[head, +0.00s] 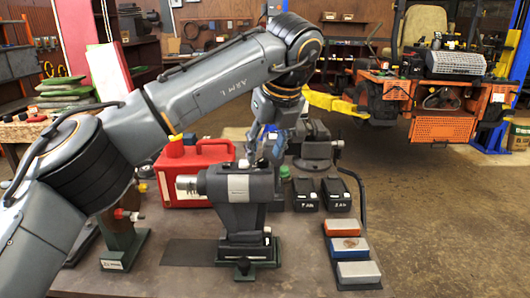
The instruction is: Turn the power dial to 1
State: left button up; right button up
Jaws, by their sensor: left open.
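My left arm reaches in from the left and bends down over the bench. My left gripper (262,152) is open, pointing down just above the top right end of a grey bench-mounted machine (240,190). From this view I cannot tell whether the fingers touch the machine. The machine has a silver cylindrical nose at its left and stands on a dark green base. I cannot make out the power dial or its numbers; the gripper may hide it. My right gripper is not in view.
A red fuel can (195,170) stands behind the machine. Two black batteries (336,194) and a grey vise (316,150) are to the right. Sharpening stones (358,272) lie at the front right. An orange mower (443,127) is on a lift at the back right.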

pick_arm(q)
jog(key=v, duration=0.6)
jog(key=shift+s+r, duration=0.2)
jog(key=shift+r, duration=0.15)
jog(key=shift+d, duration=0.15)
